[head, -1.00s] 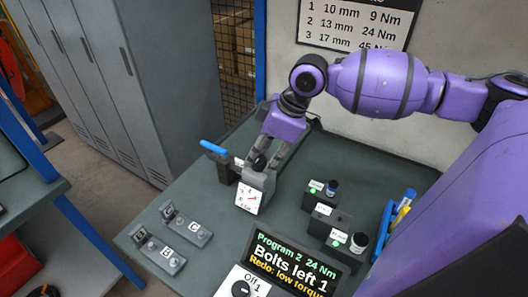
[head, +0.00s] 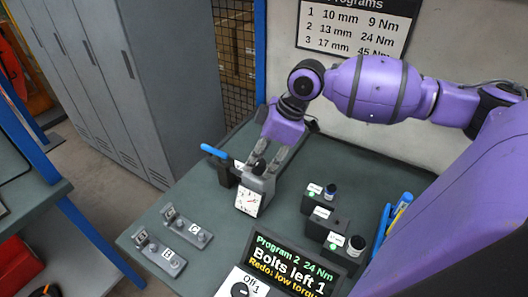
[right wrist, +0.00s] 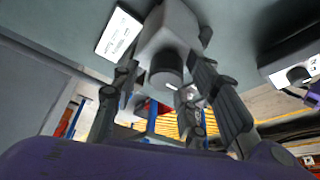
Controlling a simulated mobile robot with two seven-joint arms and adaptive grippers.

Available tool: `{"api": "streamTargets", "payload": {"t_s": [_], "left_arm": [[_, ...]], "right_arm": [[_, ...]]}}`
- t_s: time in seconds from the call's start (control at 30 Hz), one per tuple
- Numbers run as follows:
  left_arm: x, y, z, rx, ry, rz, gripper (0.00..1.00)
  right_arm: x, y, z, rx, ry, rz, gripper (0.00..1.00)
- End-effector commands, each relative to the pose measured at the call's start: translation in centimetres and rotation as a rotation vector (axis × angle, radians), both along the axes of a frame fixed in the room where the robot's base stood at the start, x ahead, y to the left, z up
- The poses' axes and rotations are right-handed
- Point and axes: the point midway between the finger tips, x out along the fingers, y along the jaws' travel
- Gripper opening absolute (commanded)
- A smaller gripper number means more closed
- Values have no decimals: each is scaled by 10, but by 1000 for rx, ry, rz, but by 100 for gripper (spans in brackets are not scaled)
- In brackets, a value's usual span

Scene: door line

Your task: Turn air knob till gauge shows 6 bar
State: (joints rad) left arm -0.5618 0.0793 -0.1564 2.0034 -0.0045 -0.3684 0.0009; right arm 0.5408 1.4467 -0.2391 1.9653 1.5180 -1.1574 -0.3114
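The air unit is a grey block (head: 264,184) with a white gauge dial (head: 248,199) on its front. The dial is small, and I cannot read its pointer surely. A dark round knob (head: 259,167) sits on the block; it also shows in the right wrist view (right wrist: 166,70). My right gripper (head: 267,160) is at the knob from above and behind. In the right wrist view, its fingers (right wrist: 164,72) stand on either side of the knob, with gaps visible, so it looks open. My left gripper is not in view.
A blue-handled tool (head: 214,151) stands just left of the block. Labelled black boxes (head: 320,222) stand to the right, and a display (head: 282,262) in front. Grey plates with letters (head: 187,228) lie front left. Bench between them is bare.

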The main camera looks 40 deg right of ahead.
Motion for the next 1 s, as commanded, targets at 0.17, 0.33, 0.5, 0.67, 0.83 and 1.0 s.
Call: {"api": "streamTargets", "payload": {"t_s": [0.17, 0.33, 0.5, 0.67, 0.83, 1.0], "left_arm": [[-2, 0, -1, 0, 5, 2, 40], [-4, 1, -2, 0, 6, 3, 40], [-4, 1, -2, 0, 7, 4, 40], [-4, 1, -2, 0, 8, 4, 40], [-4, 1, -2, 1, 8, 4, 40], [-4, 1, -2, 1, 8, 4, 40]], "right_arm": [[-5, -7, 16, -4, 0, -1, 41], [-14, -18, 50, -8, 0, -1, 41], [-23, -27, 81, -5, 1, -2, 41], [-27, -31, 99, 0, 0, -1, 41], [-29, -34, 109, -1, -2, 0, 41], [-30, -35, 111, -1, -3, 0, 41]]}}
